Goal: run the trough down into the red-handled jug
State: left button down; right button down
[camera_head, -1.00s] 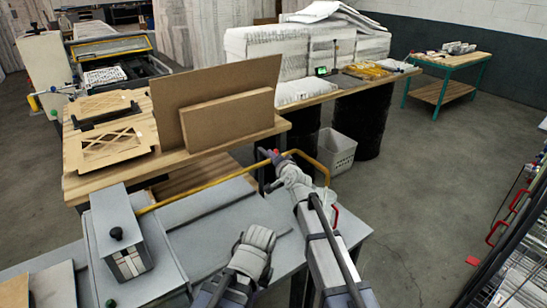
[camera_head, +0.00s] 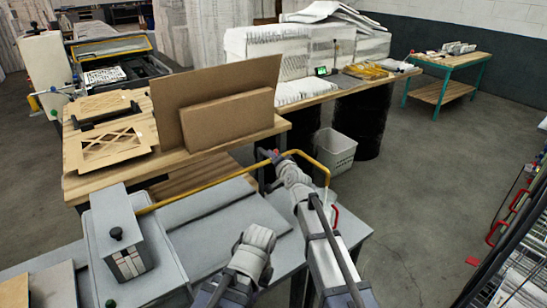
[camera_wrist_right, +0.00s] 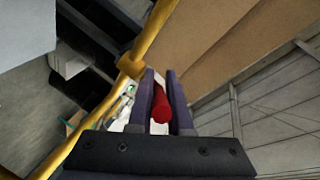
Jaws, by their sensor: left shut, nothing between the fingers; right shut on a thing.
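A yellow pipe (camera_head: 205,189) runs from a grey tray-like unit (camera_head: 168,262), which may be the trough, and bends down at its right end. My right gripper (camera_head: 279,160) is at the pipe, shut on a red tap handle (camera_head: 275,152). In the right wrist view the red handle (camera_wrist_right: 161,104) lies between the two dark fingers (camera_wrist_right: 161,90), beside the yellow pipe (camera_wrist_right: 150,40). A red curved handle (camera_head: 335,214), likely the jug's, shows below the pipe's end; the jug body is mostly hidden behind my right arm. My left gripper (camera_head: 260,235) is shut and empty above the grey bench.
A grey box with a black knob (camera_head: 117,234) stands on the bench at left. Brown boards (camera_head: 225,110) stand on the wooden table behind. A grey bin (camera_head: 335,150) is on the floor.

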jog(key=shift+d+y, duration=0.2)
jog(key=shift+y, duration=0.2)
jog(key=shift+w+d+n+g+y, duration=0.1)
jog(key=shift+d+n+g+y, duration=0.45)
jog(key=shift+n+g+y, duration=0.5)
jog(key=shift+w+d+n+g+y, duration=0.15)
jog(key=shift+d+n+g+y, duration=0.35)
jog(key=shift+n+g+y, duration=0.55)
jog(key=shift+w+d+n+g+y, duration=0.1)
jog(key=shift+d+n+g+y, duration=0.55)
jog(key=shift+n+y, duration=0.7)
jog(key=shift+n+g, duration=0.25)
jog(key=c, duration=0.8)
grip_release()
jog(key=shift+c, duration=0.2)
jog(key=p+v, duration=0.1)
jog(key=v, duration=0.7)
jog(key=shift+p, duration=0.3)
